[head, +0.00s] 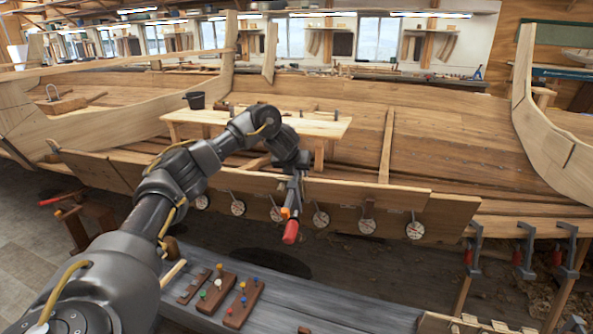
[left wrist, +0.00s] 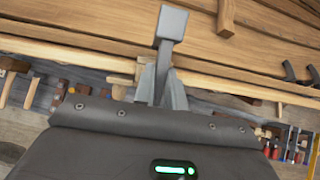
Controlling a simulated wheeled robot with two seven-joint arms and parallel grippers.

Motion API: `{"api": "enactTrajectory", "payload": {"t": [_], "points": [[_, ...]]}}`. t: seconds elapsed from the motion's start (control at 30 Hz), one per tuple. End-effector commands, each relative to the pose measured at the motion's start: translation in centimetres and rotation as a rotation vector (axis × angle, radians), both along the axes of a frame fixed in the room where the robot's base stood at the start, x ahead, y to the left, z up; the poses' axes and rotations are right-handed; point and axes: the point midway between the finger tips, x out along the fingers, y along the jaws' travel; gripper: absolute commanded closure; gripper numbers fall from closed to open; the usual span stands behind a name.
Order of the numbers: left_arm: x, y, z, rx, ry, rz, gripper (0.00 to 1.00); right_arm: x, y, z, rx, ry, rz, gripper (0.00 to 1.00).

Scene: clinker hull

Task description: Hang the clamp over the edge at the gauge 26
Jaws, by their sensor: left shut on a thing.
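My left gripper (head: 297,178) is shut on a clamp (head: 291,228), a grey metal bar with a red handle hanging downward in the head view. In the left wrist view the clamp's grey end (left wrist: 171,24) sticks out beyond the finger tips (left wrist: 160,82). The clamp is in front of the hull plank (head: 345,192), among a row of round white gauges. One gauge (head: 320,218) is just right of the clamp, another (head: 277,213) just left. The gauge numbers are too small to read, so I cannot tell which is 26. Contact between clamp and plank edge is unclear. My right gripper is out of view.
More red-handled clamps (head: 524,252) hang at the right. A grey bench (head: 345,303) in front carries wooden blocks with coloured pegs (head: 243,302). Upright hull timbers rise left and right.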

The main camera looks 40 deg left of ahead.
Motion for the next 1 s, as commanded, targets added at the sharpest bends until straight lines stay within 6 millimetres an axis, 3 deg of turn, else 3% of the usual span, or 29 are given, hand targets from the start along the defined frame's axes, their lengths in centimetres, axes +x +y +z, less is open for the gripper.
{"api": "enactTrajectory", "payload": {"t": [0.6,0.63,0.8,1.0], "points": [[-0.15,-0.03,-0.45,0.000,0.008,-0.003,1.00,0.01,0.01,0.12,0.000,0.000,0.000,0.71],[-0.13,-0.03,-0.47,0.000,0.008,-0.003,0.84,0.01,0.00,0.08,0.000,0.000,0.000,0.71],[-0.09,-0.02,-0.41,0.000,0.006,-0.002,0.62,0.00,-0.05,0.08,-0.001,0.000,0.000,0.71],[-0.14,0.00,-0.58,0.001,0.009,-0.001,0.62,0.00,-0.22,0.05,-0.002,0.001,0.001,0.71]]}}
